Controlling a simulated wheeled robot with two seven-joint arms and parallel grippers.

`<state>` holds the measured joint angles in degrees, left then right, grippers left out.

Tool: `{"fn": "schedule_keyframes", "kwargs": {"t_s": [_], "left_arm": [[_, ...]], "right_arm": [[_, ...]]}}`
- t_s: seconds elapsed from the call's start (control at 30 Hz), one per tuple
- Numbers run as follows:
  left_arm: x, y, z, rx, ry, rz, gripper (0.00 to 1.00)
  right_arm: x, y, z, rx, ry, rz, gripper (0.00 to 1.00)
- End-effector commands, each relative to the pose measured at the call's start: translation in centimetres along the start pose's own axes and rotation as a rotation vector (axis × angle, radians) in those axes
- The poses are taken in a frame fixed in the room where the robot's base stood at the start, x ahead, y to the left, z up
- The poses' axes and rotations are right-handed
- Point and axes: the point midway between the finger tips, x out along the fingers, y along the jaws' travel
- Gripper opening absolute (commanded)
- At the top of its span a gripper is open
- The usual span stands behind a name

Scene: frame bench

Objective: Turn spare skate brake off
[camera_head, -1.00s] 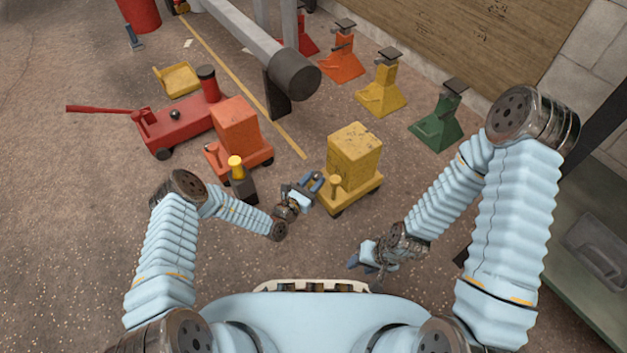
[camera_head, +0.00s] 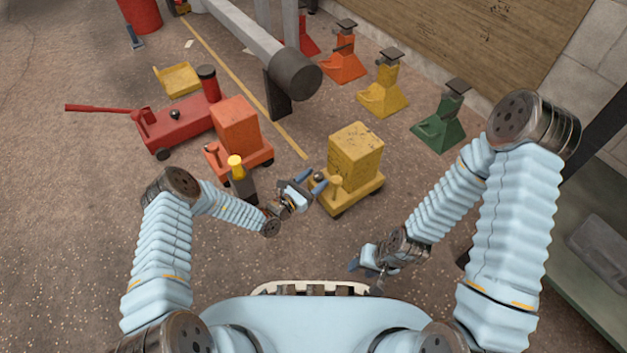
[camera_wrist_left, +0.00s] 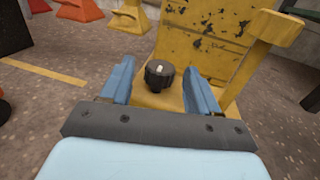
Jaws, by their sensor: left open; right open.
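The yellow wheeled skate (camera_head: 352,165) stands on the floor right of centre, with a worn yellow block on it. A black round knob with a pale mark (camera_wrist_left: 159,74) sits on its yellow deck in the left wrist view. I take it for the brake knob. My left gripper (camera_head: 304,182) is open at the skate's near left side. In the left wrist view its blue fingers (camera_wrist_left: 158,85) are apart, one on each side of the knob, with visible gaps. My right gripper (camera_head: 365,269) is open and empty, low over the floor. An orange skate (camera_head: 237,128) stands to the left.
A yellow-capped dark bottle (camera_head: 241,178) stands close to my left forearm. A red floor jack (camera_head: 172,125) is at the left. Several jack stands, including a green one (camera_head: 440,125), line the back right. A grey beam (camera_head: 245,38) ends above the skates.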

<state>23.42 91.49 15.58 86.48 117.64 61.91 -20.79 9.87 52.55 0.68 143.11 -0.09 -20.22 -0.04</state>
Motion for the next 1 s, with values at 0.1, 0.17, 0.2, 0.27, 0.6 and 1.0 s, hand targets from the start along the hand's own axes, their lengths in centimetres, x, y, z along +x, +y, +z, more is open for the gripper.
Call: {"fn": "schedule_keyframes", "kwargs": {"t_s": [0.1, 0.17, 0.2, 0.27, 0.6, 1.0], "left_arm": [[-0.2, 0.0, 0.0, 0.000, 0.000, 0.000, 0.61], [-0.6, 0.1, 0.1, 0.000, 0.001, 0.001, 0.61], [-1.1, 0.1, 0.1, -0.001, 0.002, 0.001, 0.61], [-2.0, 0.1, 0.1, -0.001, 0.003, 0.002, 0.61], [-10.2, 0.1, 0.2, -0.002, 0.002, 0.003, 0.61], [-13.9, 0.0, 0.0, -0.001, 0.000, 0.000, 0.61]], "right_arm": [[-0.1, 0.0, 0.0, 0.000, 0.000, 0.000, 0.43], [-0.2, -0.1, 0.0, 0.000, 0.000, 0.000, 0.43], [-0.4, -0.1, 0.0, 0.000, -0.001, 0.000, 0.43], [-0.7, -0.2, 0.0, 0.000, -0.001, 0.000, 0.43], [-2.2, -0.9, 0.1, -0.001, -0.006, -0.001, 0.43], [-2.6, -1.0, 0.1, -0.002, -0.008, -0.001, 0.43]]}}
